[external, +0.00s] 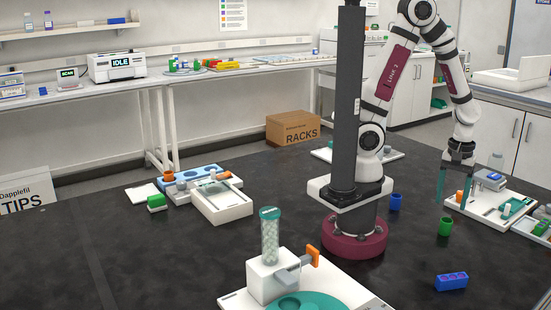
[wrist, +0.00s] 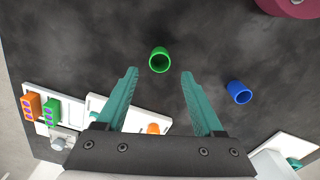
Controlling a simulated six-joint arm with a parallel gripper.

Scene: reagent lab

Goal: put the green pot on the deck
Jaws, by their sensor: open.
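The green pot (external: 445,226) stands upright and open-topped on the dark table, to the right of my base. It also shows in the wrist view (wrist: 159,60), just past the fingertips and roughly centred between them. My gripper (external: 454,203) points down with its teal fingers apart and nothing between them. It hangs close to the green pot and above it, with no contact visible. Several white boards lie around the table; I cannot tell which one is the deck. One white board (external: 233,300) at the front carries a teal disc.
A blue pot (external: 396,201) stands left of the green one. A blue block (external: 451,281) lies nearer the front. A white board with small coloured parts (external: 490,203) sits right beside my gripper. A tall beaded tube (external: 270,243) stands at the front. The table at front left is clear.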

